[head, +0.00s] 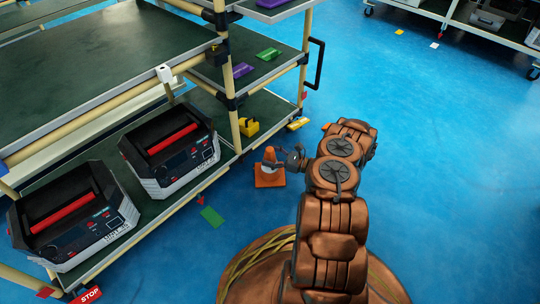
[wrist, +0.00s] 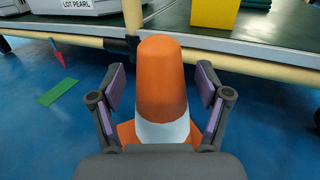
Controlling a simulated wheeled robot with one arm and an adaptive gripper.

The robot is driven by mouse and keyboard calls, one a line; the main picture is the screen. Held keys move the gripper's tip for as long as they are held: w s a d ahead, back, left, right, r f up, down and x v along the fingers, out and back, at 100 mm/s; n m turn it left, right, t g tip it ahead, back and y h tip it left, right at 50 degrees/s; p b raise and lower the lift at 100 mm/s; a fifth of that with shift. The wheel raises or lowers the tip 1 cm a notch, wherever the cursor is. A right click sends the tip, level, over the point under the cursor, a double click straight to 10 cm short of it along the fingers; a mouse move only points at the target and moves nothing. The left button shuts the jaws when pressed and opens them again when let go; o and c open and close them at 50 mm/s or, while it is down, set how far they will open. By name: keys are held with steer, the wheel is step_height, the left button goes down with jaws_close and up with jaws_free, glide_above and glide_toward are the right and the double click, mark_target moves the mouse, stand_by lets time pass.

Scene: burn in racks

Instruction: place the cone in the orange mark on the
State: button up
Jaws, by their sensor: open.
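An orange cone with a white band (head: 269,168) stands upright on the blue floor beside the rack in the head view. In the wrist view the cone (wrist: 163,85) fills the middle, close to the camera. My gripper (head: 282,160) is at the cone, with its fingers open on either side of it. In the wrist view the fingers of my gripper (wrist: 160,88) show a gap to the cone's upper part on both sides. The cone's lower base is partly hidden by the gripper body. I cannot make out an orange mark on the floor.
A wheeled rack (head: 228,161) with two black-and-grey machines stands at left. A green mark (head: 212,216) lies on the floor, also in the wrist view (wrist: 57,90). A yellow object (head: 249,127) sits on the low shelf. Open floor (head: 440,150) lies to the right.

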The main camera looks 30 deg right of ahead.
steer(key=p+v, duration=0.4)
steer(key=v, duration=0.7)
steer(key=shift+s+d, duration=0.2)
steer(key=shift+s, duration=0.15)
